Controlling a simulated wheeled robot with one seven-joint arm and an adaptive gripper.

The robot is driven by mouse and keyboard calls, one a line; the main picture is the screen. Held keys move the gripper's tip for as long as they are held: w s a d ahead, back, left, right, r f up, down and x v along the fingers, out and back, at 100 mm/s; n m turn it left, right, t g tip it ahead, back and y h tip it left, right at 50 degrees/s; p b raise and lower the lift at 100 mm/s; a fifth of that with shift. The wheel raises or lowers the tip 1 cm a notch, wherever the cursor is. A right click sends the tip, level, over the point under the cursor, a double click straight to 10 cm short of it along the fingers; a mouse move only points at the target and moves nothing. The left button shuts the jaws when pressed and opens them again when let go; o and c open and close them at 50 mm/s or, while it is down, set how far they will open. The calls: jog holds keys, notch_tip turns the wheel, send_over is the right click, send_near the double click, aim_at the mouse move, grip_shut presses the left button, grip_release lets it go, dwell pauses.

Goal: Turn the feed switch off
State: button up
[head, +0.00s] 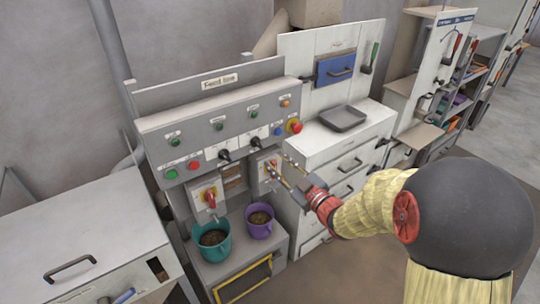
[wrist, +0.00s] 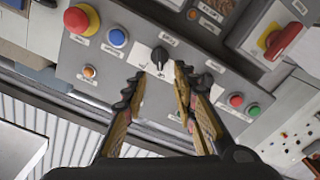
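The grey control panel (head: 215,125) under a "Feed line" sign carries two black selector switches. The right-hand switch (head: 254,142) shows in the wrist view as a black knob (wrist: 160,55) on a white plate, ahead of and between my fingertips. The other switch (head: 224,154) also shows in the wrist view (wrist: 204,80), partly behind a finger. Their small labels are unreadable, so I cannot tell which is the feed switch. My gripper (head: 279,162) is open and empty; the wrist view shows its fingers (wrist: 158,76) apart. I cannot tell whether either finger touches the knob.
A red emergency button (head: 295,126) and a blue button (head: 278,131) sit beside the switches. Red (head: 194,165) and green (head: 171,174) buttons are at the left end. A red rotary handle (head: 210,198), a teal bucket (head: 213,240) and a purple bucket (head: 259,221) are below.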

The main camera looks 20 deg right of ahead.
jog(key=v, duration=0.2)
jog(key=shift+s+d, duration=0.1)
jog(key=shift+s, duration=0.2)
